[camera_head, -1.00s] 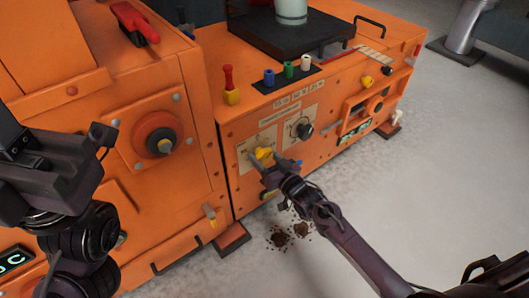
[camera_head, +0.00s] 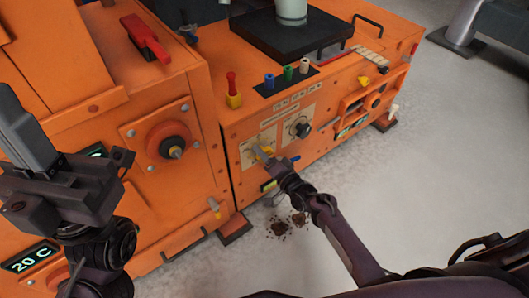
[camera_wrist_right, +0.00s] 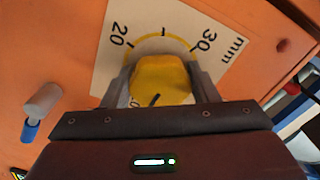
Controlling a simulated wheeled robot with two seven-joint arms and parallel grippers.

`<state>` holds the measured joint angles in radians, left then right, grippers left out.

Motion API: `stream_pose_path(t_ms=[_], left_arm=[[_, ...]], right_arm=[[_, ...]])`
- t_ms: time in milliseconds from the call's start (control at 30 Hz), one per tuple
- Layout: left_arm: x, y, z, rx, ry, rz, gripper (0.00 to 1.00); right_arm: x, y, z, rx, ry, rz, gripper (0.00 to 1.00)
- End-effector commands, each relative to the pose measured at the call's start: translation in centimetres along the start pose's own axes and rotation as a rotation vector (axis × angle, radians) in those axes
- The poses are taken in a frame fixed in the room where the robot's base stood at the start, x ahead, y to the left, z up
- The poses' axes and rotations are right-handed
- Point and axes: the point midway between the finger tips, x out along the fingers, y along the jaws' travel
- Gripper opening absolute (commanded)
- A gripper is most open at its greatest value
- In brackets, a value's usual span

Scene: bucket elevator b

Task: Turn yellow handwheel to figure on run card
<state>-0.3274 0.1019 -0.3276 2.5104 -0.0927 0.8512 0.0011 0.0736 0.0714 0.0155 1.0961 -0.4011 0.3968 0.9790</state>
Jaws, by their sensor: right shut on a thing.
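The yellow handwheel (camera_head: 267,149) sits on a pale dial plate on the orange machine's front. My right gripper (camera_wrist_right: 155,80) is shut on it, one finger on each side. In the right wrist view the yellow handwheel (camera_wrist_right: 160,76) has a black mark pointing down and left, close to a figure ending in 0 that is partly hidden. The dial plate (camera_wrist_right: 120,60) also shows 20, 30 and "mm". My left gripper (camera_head: 38,140) is raised at the left, away from the handwheel; its jaw gap is not clear. I cannot make out a run card.
A second dial with a black knob (camera_head: 301,128) is right of the handwheel. A large round knob (camera_head: 172,146) is on the left cabinet. Blue, green and white pegs (camera_head: 287,73) stand on top. Dark debris (camera_head: 288,224) lies on the floor below. Open floor (camera_head: 430,180) is at right.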

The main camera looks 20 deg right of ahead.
Motion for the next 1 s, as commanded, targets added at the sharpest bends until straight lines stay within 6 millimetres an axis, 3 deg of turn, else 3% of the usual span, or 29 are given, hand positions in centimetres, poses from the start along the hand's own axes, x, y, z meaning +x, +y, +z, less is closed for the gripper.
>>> stream_pose_path(t_ms=[733, 767, 900, 1000], left_arm=[[-0.01, -0.04, 0.06, -0.003, -0.016, -0.008, 0.0], [-0.01, -0.04, 0.06, -0.003, -0.017, -0.008, 0.0], [0.02, -0.04, 0.07, -0.002, -0.016, -0.007, 0.0], [0.08, -0.03, 0.04, -0.002, -0.014, -0.006, 0.0]], right_arm=[[-0.01, 0.01, -0.02, 0.086, 0.0, 0.0, 0.31], [-0.01, 0.01, -0.02, 0.086, 0.0, 0.0, 0.56], [-0.01, 0.01, -0.03, 0.085, 0.0, 0.001, 0.75], [-0.01, 0.01, -0.03, 0.085, 0.0, 0.0, 0.75]])
